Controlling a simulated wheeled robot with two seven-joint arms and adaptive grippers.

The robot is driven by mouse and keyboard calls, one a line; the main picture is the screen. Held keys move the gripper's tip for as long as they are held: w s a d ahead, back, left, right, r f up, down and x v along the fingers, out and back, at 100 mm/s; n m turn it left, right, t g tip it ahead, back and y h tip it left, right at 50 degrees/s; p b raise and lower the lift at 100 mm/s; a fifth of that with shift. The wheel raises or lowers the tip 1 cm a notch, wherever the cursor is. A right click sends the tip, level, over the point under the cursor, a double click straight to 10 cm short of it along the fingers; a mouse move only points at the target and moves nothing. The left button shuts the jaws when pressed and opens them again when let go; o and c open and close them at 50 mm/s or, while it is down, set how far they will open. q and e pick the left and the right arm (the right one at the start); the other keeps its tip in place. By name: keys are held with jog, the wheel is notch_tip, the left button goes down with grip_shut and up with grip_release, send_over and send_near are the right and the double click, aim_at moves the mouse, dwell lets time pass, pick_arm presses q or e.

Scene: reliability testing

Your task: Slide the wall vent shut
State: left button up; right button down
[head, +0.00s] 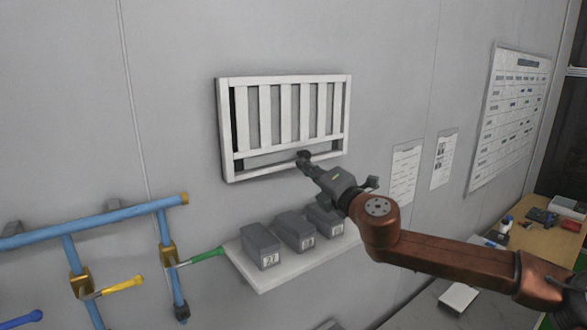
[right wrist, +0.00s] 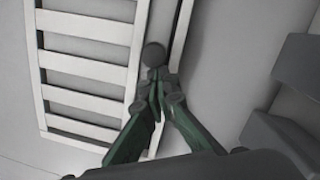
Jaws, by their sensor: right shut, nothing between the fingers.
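The white wall vent (head: 282,80) hangs on the grey wall, with upright slats and grey gaps showing between them. A dark round knob (head: 303,155) sits at its lower edge, right of the middle. The knob also shows in the right wrist view (right wrist: 154,54), in front of the vent's frame (right wrist: 182,30). My right gripper (head: 308,166) is shut and empty, with its fingertips right by the knob. In the right wrist view its fingertips (right wrist: 156,85) overlap the knob's lower side; I cannot tell whether they touch. My left gripper is not in view.
Below the vent, a white shelf (head: 262,281) carries grey boxes (head: 294,231). Blue pipes (head: 105,220) with coloured-handled valves are at the left. Papers (head: 405,170) and a chart (head: 510,115) hang to the right, above a cluttered wooden desk (head: 548,240). The wall left of the vent is clear.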

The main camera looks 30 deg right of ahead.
dwell(0.3)
jog(key=shift+s+a+f+b, duration=0.25)
jog(key=shift+a+f+b, duration=0.7)
jog(key=shift+a, duration=0.15)
pick_arm(q)
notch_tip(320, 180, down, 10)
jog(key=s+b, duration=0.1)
jog(key=b, duration=0.7)
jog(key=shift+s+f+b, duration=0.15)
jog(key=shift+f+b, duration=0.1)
jog(key=shift+b, duration=0.1)
pick_arm(e)
jog(key=s+a+f, duration=0.1)
jog(key=s, duration=0.9)
jog(key=shift+a, duration=0.25)
